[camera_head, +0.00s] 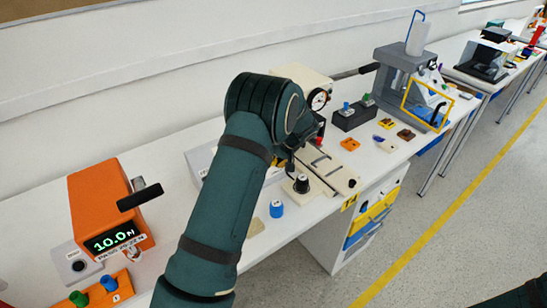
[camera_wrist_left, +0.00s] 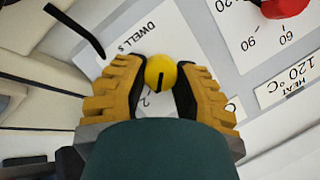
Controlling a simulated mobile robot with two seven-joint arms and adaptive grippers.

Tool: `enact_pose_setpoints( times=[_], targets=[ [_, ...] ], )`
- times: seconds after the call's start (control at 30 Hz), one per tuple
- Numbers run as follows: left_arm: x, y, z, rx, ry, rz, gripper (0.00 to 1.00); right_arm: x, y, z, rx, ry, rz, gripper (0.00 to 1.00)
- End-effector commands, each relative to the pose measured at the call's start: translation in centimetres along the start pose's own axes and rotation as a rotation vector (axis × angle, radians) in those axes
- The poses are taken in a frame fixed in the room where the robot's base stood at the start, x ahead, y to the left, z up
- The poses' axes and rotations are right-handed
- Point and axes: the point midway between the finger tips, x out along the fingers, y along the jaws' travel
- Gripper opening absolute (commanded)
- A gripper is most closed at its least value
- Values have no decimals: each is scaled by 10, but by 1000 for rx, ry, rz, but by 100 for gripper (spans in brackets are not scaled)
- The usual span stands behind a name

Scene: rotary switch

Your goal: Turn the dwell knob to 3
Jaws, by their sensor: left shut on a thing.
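The yellow dwell knob (camera_wrist_left: 161,72) sits on a light panel (camera_wrist_left: 135,50) printed "DWELL S" in the left wrist view. A black mark on the knob points toward the bottom of the picture. A printed 2 shows beside it; other digits of its scale are hidden by the fingers. My left gripper (camera_wrist_left: 163,85) is shut on the knob, one yellow finger on each side.
A red knob (camera_wrist_left: 285,7) with a heat scale and a "HEAT °C 120" card (camera_wrist_left: 290,82) are beside the dwell panel. In the head view an orange box (camera_head: 100,200) reading 10.0 N stands left. A dial gauge (camera_head: 318,99) and a blue knob (camera_head: 277,209) are near my arm.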

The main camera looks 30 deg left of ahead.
Motion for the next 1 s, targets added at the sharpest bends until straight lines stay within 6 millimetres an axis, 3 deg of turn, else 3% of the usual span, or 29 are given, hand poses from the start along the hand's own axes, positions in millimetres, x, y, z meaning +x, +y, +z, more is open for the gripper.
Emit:
enact_pose_setpoints(
  times=[1.0],
  targets=[
    [2, 4, 3, 917, -3, -289, 0, -18, -7, 2, 1, -10, 0, 47]
  ],
)
